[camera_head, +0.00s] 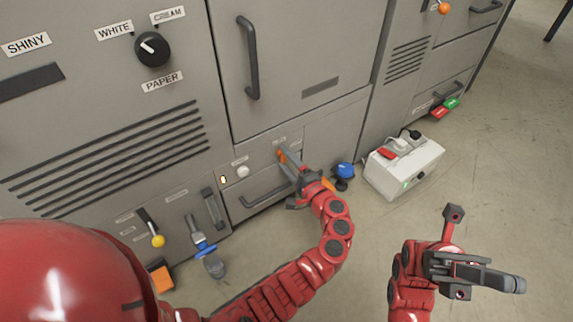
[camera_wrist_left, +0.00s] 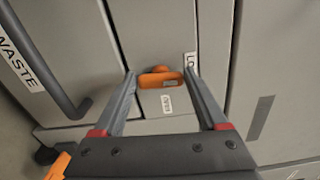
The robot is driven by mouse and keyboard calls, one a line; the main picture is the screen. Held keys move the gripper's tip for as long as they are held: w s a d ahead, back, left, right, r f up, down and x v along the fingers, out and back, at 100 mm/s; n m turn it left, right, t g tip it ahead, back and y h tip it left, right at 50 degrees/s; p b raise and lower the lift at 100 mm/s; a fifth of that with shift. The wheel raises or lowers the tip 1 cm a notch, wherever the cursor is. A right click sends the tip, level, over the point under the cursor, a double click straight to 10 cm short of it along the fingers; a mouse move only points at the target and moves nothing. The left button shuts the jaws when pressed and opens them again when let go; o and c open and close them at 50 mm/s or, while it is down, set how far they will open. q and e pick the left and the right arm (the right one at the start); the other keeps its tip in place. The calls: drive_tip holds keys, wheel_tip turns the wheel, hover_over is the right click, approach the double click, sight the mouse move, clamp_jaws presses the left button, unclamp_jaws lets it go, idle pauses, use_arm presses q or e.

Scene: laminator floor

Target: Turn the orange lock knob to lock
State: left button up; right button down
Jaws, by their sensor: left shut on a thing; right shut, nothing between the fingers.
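The orange lock knob (camera_head: 282,156) is on the grey cabinet front, above a drawer handle. In the left wrist view the knob (camera_wrist_left: 160,79) lies crosswise between the two fingers, its bar level in that picture. My left gripper (camera_head: 287,161) is shut on it, with a finger at each end (camera_wrist_left: 160,76). A label starting "LO" (camera_wrist_left: 190,65), partly hidden by a finger, is to its right. Another small label (camera_wrist_left: 167,104) is below it and hard to read. My right gripper (camera_head: 518,284) is shut and empty, above the floor at the lower right.
A white box (camera_head: 403,170) with plugs stands on the floor right of the cabinet. A blue knob (camera_head: 345,170), a white button (camera_head: 243,171) and a yellow-tipped lever (camera_head: 158,240) are nearby. A long dark handle (camera_head: 249,58) juts out above. The floor (camera_head: 500,150) at right is clear.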

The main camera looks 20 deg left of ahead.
use_arm(q)
drive_tip(key=shift+f+n+b, duration=0.15)
drive_tip(key=shift+n+b, duration=0.2)
drive_tip(key=shift+n, duration=0.15)
use_arm(e)
drive_tip(key=s+d+r+n+t+h, duration=0.2)
drive_tip(key=s+d+n+t+h, duration=0.1)
drive_tip(key=h, duration=0.3)
drive_tip(key=shift+s+n+t, duration=0.9)
use_arm(q)
drive_tip(key=o, duration=1.3)
